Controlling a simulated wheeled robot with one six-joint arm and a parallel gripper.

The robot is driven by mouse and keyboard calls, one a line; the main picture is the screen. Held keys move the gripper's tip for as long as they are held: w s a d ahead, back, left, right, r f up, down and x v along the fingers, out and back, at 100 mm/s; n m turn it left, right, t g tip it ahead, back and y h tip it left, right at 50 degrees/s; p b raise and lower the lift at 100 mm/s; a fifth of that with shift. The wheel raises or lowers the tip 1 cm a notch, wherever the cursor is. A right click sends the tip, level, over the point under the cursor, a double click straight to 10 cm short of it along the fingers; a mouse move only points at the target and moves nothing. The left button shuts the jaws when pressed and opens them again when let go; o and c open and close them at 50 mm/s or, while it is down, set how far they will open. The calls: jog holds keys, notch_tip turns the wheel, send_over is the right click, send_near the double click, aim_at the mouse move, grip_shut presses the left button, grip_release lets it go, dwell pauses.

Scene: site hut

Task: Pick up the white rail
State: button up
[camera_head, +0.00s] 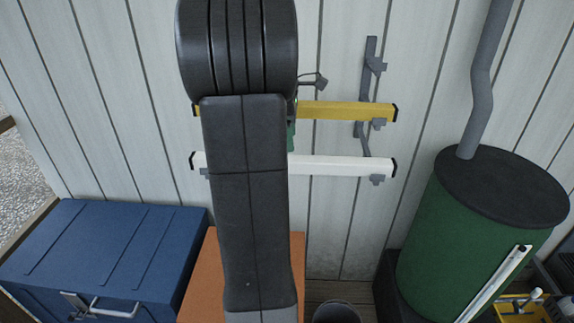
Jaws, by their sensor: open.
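The white rail (340,166) lies level against the wall, on grey hooks of a wall rack (370,95). Its dark end caps show at both ends, and my arm hides its middle. A yellow rail (345,110) lies level above it on the same rack. A small green part shows at the arm's right edge, between the two rails.
A blue chest (110,250) stands at lower left, beside an orange surface (200,285) partly behind my arm. A dark bucket (337,312) is at the bottom. A green stove (450,240) with a grey flue pipe (482,90) stands right; a white bar (495,285) shows before it.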

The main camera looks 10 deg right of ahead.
aim_at(297, 164)
jog(key=shift+a+f, duration=0.15)
jog(key=shift+f, duration=0.45)
jog(key=shift+a+f, duration=0.15)
jog(key=shift+f, duration=0.45)
jog(key=f, duration=0.2)
jog(key=d+f, duration=0.1)
jog(key=f, duration=0.2)
jog(key=shift+f+p, duration=0.3)
jog(key=shift+d, duration=0.1)
grip_shut()
